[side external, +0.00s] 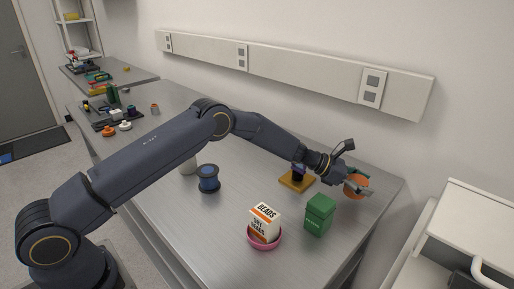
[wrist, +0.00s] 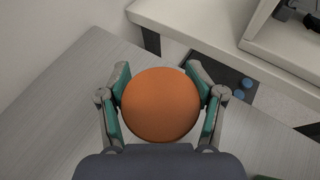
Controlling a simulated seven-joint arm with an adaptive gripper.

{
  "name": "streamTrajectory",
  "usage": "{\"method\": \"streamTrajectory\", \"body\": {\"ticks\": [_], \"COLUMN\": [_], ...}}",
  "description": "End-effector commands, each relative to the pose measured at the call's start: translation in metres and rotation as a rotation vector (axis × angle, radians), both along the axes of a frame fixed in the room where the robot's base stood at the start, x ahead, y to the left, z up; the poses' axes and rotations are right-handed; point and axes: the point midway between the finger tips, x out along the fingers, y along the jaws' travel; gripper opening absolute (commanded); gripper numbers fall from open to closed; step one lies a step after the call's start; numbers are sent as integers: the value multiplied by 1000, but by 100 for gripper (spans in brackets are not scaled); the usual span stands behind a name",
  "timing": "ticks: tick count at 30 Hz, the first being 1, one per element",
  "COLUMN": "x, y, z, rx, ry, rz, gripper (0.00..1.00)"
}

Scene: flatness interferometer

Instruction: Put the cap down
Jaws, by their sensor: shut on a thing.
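The cap appears to be the round orange piece (wrist: 160,105) in the wrist view. It fills the space between the two fingers of my gripper (wrist: 163,103), which have green pads on either side of it. In the side external view my gripper (side external: 355,181) is at the right end of the table, shut on the orange cap (side external: 357,187). The cap is near the tabletop there. I cannot tell whether it touches the surface.
A green box (side external: 319,215) stands close in front of my gripper. A wooden base with a dark part (side external: 297,181) is to its left. A pink bowl (side external: 264,240) holds a beads box (side external: 264,220). A blue spool (side external: 208,179) stands farther left. The table's right edge is close.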

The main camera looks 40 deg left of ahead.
Motion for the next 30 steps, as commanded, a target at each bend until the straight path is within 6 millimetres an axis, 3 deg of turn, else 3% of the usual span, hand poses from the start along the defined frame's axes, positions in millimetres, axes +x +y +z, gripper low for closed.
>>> {"method": "streamTrajectory", "body": {"ticks": [7, 18, 19, 26, 30], "x": [3, 3, 3, 3, 3], "y": [-1, 0, 0, 0, 0], "z": [-32, -37, -37, -37, -37], "rx": [1, 0, 1, 1, 1], "ry": [2, 0, -1, -1, -1], "rz": [-1, 0, 0, 1, 0], "gripper": [40, 40, 66, 90, 91]}}
